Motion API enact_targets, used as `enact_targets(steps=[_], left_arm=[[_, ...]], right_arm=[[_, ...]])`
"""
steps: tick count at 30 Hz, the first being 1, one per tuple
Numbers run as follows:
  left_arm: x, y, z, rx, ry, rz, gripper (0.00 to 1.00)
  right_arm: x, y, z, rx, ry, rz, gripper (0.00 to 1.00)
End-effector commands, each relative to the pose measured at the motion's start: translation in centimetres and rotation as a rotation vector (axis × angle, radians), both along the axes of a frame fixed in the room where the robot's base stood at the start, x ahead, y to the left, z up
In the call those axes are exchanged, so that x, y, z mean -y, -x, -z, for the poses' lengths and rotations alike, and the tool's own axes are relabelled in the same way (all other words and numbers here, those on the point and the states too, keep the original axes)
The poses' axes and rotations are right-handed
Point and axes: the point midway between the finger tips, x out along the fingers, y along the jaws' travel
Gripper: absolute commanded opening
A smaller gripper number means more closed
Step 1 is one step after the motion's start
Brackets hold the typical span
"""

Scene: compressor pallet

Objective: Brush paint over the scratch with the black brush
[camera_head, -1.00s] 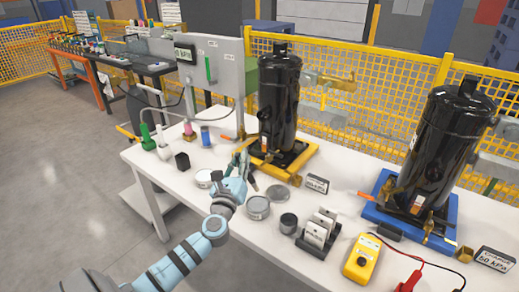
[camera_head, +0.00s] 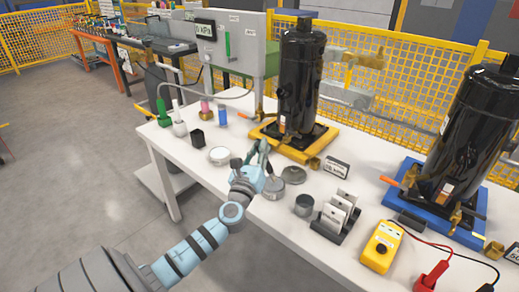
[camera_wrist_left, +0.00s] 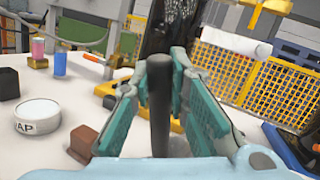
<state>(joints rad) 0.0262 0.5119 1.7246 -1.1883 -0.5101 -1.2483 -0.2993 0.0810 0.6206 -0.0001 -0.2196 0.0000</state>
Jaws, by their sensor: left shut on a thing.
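My left gripper (camera_head: 262,152) is shut on the dark handle of the black brush (camera_wrist_left: 160,100), which stands upright between the teal finger pads in the left wrist view. The brush's bristles are hidden. In the head view the gripper is above an open grey tin (camera_head: 273,189); I cannot tell whether the brush touches it. A round lid (camera_head: 294,175) lies beside the tin. The black compressor (camera_head: 301,75) on the yellow pallet (camera_head: 327,150) stands behind the gripper. I cannot make out a scratch on it. My right gripper is not in view.
A dark tin (camera_head: 304,205), a card holder (camera_head: 338,215) and a yellow meter (camera_head: 381,247) lie to the right. A second compressor (camera_head: 470,130) stands on a blue pallet.

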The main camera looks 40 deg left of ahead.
Motion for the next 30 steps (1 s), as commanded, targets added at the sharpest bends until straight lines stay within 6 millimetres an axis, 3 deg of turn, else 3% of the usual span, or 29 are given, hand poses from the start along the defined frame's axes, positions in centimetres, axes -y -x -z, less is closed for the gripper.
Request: enact_targets(steps=[30], left_arm=[[-0.05,0.03,0.79,0.000,0.000,-0.001,0.00]], right_arm=[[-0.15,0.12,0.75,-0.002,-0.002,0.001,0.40]])
